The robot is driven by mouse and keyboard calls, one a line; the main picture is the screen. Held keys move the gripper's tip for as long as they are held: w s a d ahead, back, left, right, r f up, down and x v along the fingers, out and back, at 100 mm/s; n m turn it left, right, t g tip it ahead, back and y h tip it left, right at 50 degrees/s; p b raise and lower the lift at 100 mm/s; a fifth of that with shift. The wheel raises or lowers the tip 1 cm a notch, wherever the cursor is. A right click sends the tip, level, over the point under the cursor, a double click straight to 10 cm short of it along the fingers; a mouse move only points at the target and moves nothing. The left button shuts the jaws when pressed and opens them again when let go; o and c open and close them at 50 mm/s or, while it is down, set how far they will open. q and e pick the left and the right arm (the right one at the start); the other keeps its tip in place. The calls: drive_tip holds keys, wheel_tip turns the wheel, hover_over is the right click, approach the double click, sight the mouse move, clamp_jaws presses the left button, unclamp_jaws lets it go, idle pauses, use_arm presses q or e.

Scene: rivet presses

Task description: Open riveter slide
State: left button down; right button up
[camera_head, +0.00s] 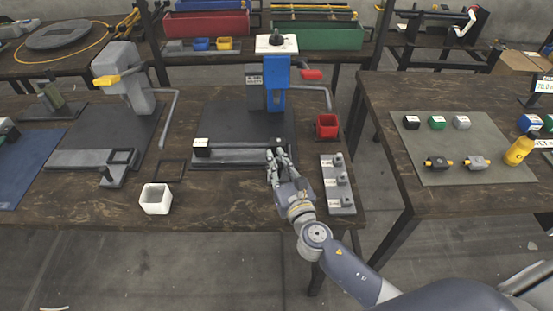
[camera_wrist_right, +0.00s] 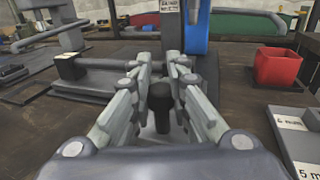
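The blue riveter (camera_head: 276,85) stands at the back of the middle table on a dark base plate (camera_head: 230,115). Its slide (camera_head: 235,148) lies low along the front of the base, with a black block at the left end. My right gripper (camera_head: 278,154) is at the slide's right end. In the right wrist view, its fingers (camera_wrist_right: 160,68) flank an upright black slide handle (camera_wrist_right: 160,98) closely on both sides and appear shut on it. The handle is mostly hidden in the head view. My left gripper is not in view.
A red bin (camera_head: 327,126) and a grey tray (camera_head: 338,185) are right of the gripper. A white bin (camera_head: 155,198) stands front left. A grey riveter (camera_head: 122,75) is farther left. The right table (camera_head: 385,105) stands across a gap.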

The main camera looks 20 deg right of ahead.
drive_tip(key=o, duration=0.5)
drive_tip(key=shift+d, duration=0.25)
drive_tip(key=shift+o, duration=0.2)
drive_tip(key=s, duration=1.2)
drive_tip(key=shift+d, duration=0.15)
